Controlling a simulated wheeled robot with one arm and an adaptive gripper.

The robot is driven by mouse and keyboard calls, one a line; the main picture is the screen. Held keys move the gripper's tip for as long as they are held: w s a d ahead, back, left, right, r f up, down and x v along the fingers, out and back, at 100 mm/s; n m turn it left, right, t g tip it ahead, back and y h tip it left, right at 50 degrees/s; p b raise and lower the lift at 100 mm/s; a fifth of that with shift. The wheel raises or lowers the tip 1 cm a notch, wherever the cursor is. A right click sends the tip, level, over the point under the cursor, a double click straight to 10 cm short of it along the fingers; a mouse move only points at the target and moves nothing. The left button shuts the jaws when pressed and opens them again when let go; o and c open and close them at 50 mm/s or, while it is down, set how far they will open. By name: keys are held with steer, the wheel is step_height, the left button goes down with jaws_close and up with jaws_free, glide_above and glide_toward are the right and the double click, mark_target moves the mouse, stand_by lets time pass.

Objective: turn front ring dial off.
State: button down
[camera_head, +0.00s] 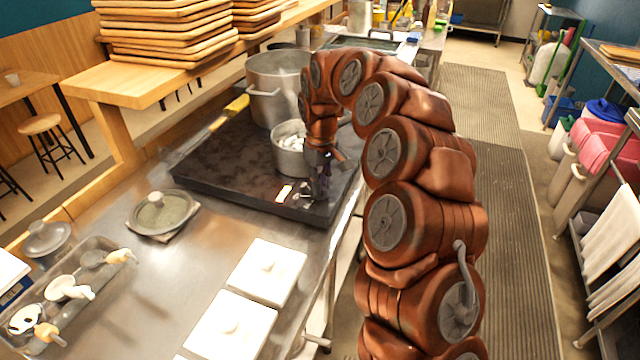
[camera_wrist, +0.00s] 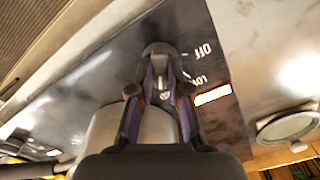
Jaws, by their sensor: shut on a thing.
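My gripper (camera_head: 319,188) points down at the front right corner of the dark cooktop (camera_head: 220,160). In the wrist view my gripper (camera_wrist: 163,75) has its two purple-padded fingers closed in on the front ring dial (camera_wrist: 158,48), which is mostly hidden by them. The printed words OFF (camera_wrist: 203,50) and LOW (camera_wrist: 197,79) show on the panel just right of the fingertips. A lit rectangular display (camera_wrist: 212,95) glows beside them, and this display also shows in the head view (camera_head: 284,193). The dial's exact setting cannot be told.
A small metal pot (camera_head: 290,155) stands close behind my gripper, with a large pot (camera_head: 275,88) farther back. A lidded bowl (camera_head: 160,212), white lidded containers (camera_head: 266,270) and a utensil tray (camera_head: 75,290) lie on the steel counter (camera_head: 190,270). The counter left of the cooktop is partly clear.

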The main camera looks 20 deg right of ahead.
steer(key=n, duration=0.4)
steer(key=shift+n, duration=0.3)
steer(key=n, duration=1.4)
steer(key=shift+r+n+p, duration=0.1)
steer(key=shift+n+p, duration=0.2)
steer(key=shift+w, duration=0.1)
steer(key=c, duration=1.1)
jaws_free()
step_height(320, 180, up, 12)
steer(key=shift+f, duration=0.1)
